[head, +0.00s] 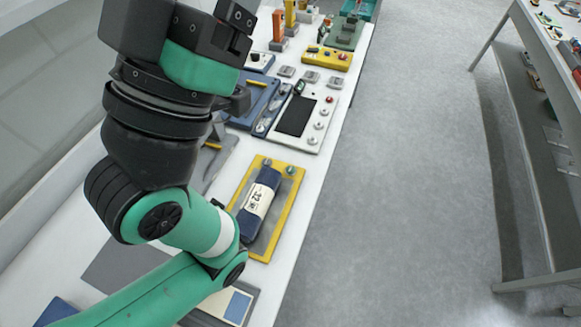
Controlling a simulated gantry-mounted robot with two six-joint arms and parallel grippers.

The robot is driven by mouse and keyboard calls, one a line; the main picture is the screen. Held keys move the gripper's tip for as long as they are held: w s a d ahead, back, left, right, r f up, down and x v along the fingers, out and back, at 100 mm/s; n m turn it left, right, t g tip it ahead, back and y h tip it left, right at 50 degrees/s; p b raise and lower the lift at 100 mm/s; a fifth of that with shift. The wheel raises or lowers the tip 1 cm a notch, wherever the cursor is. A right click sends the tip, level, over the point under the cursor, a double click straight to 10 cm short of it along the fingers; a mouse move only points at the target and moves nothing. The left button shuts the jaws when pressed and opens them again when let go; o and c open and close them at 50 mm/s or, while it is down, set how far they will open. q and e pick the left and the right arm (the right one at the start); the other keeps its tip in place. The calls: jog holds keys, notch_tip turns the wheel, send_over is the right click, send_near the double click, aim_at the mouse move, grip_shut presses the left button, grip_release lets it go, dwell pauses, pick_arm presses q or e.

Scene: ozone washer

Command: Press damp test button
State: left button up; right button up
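My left arm (160,120) fills the left of the head view, its dark wrist above the white bench. The gripper's fingers cannot be made out clearly, so whether they are open or shut is not shown. My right gripper is not in view. I cannot tell which button is the damp test button. A white panel (326,105) with a dark screen has several round knobs or buttons on its right side. A yellow box (327,57) behind it has a red button (344,56). A yellow-rimmed tray (289,205) holds a dark blue bundle (269,181) with a pale label, and a round greenish part (291,170).
Several small grey blocks (311,77) stand between the yellow box and the panel. A blue tray (257,92) lies left of the panel, partly behind my arm. Orange and yellow upright items stand farther back. The floor (410,180) is clear; another table (545,40) stands right.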

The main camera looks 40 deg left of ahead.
pick_arm(q)
grip_shut()
dwell(1.4)
